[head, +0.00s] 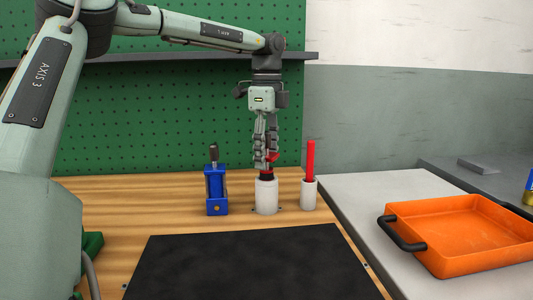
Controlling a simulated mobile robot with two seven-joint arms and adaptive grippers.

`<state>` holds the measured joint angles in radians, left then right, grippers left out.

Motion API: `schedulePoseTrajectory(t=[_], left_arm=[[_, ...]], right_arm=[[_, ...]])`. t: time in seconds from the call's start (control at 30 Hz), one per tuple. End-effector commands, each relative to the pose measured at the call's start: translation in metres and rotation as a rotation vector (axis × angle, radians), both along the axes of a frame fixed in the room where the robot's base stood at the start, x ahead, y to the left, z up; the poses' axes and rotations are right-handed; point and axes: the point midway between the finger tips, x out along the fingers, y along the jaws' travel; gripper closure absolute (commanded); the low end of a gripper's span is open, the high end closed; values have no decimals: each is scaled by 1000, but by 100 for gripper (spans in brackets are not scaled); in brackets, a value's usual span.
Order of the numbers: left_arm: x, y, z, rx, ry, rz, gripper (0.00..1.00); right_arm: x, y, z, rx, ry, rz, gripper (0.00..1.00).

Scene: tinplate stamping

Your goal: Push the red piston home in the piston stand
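A white upright cylinder (266,198), which looks like the piston stand, is on the wooden bench. A black band and a red part (266,172), likely the red piston, show at its top. My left gripper (265,158) points straight down right above it. Its fingers look close together and seem shut, with the tips at or just over the red part; whether they touch is hard to tell. The fingers hide part of the red piece. A second white cylinder (309,195) with a tall red rod (311,160) stands to the right. My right gripper is out of view.
A blue device with a dark handle (216,190) stands left of the stand. A black mat (250,265) lies in front. An orange tray (470,240) with a black handle sits on the grey table at right. A green pegboard (150,120) and shelf (180,57) are behind.

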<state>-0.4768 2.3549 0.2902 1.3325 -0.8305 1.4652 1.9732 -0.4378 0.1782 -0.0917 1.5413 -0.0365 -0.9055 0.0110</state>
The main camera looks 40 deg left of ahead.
Motion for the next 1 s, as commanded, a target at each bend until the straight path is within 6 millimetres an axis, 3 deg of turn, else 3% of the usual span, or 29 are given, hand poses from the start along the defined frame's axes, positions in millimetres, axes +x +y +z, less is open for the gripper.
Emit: schedulePoseTrajectory(t=[0.43,0.8,1.0], left_arm=[[1,0,8,2,-1,1,39],[1,1,82,4,-4,3,39],[0,1,111,3,-1,1,39]], right_arm=[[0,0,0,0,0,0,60],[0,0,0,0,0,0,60],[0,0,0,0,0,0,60]])
